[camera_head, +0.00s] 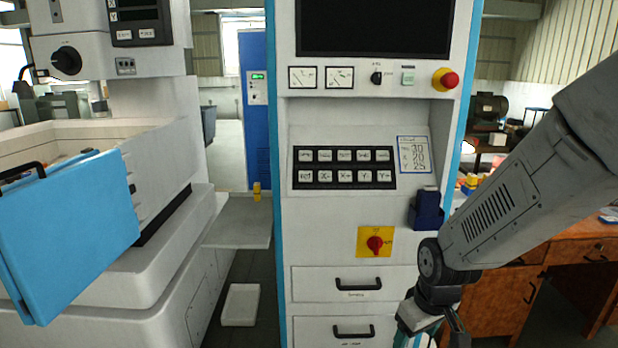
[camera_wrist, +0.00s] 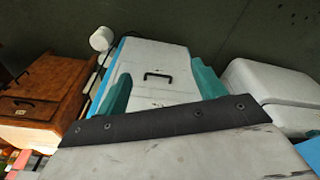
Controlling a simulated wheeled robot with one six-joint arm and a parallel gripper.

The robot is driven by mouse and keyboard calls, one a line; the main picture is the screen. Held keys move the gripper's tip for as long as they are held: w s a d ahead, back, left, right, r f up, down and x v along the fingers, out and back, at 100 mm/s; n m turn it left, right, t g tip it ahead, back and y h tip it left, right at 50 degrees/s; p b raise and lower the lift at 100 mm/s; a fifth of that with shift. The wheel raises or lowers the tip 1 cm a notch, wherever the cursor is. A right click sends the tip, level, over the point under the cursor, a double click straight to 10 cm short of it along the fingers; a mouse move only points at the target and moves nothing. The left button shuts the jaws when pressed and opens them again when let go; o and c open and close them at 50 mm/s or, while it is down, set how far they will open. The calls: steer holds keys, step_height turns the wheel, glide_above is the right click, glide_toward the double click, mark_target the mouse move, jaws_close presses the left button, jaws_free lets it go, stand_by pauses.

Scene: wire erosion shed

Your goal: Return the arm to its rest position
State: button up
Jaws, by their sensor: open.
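My arm comes in from the right edge in the head view and bends down in front of the white control cabinet's lower right side. My gripper (camera_head: 428,322) is at its end, low in the picture, with its tip cut off by the bottom edge. In the wrist view my gripper (camera_wrist: 161,86) shows two teal fingers set wide apart. Nothing is seen held between them. A white cabinet face with a black handle (camera_wrist: 158,76) shows beyond the fingers.
The control cabinet (camera_head: 345,236) has a red emergency button (camera_head: 446,79), a red-yellow switch (camera_head: 375,243) and drawers. A dark blue holder (camera_head: 427,212) juts out near my arm. A wooden desk (camera_head: 507,305) stands behind at right. The erosion machine with blue door (camera_head: 75,225) stands left.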

steer(key=s+d+r+m, duration=0.2)
steer(key=s+r, duration=0.7)
steer(key=s, duration=0.1)
steer(key=s+d+r+m, duration=0.2)
steer(key=s+d+r, duration=0.1)
steer(key=s+r, duration=0.7)
steer(key=shift+m, duration=0.4)
